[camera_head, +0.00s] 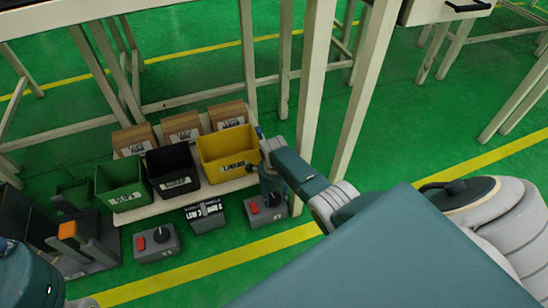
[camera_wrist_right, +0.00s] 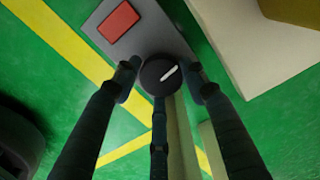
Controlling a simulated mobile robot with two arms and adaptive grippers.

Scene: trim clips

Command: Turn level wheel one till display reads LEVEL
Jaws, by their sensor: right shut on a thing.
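A grey box with a red display (camera_wrist_right: 118,21) and a round black wheel (camera_wrist_right: 160,73) with a white mark shows in the right wrist view. The white mark points up and to the right. My right gripper (camera_wrist_right: 162,80) is shut on the wheel, its fingers around the rim. In the head view my right gripper (camera_head: 271,192) comes down over the right-hand grey box (camera_head: 262,215), hiding part of it. No text on the display is legible. A similar grey box (camera_head: 152,254) with a red display and black wheel stands further left. My left gripper is out of view.
A dark box with a white label (camera_head: 206,217) stands between the two grey boxes. Behind are a green bin (camera_head: 121,185), a black bin (camera_head: 172,170), a yellow bin (camera_head: 228,155) and cardboard boxes (camera_head: 181,128). Pale table legs (camera_head: 313,80) rise close to my right arm.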

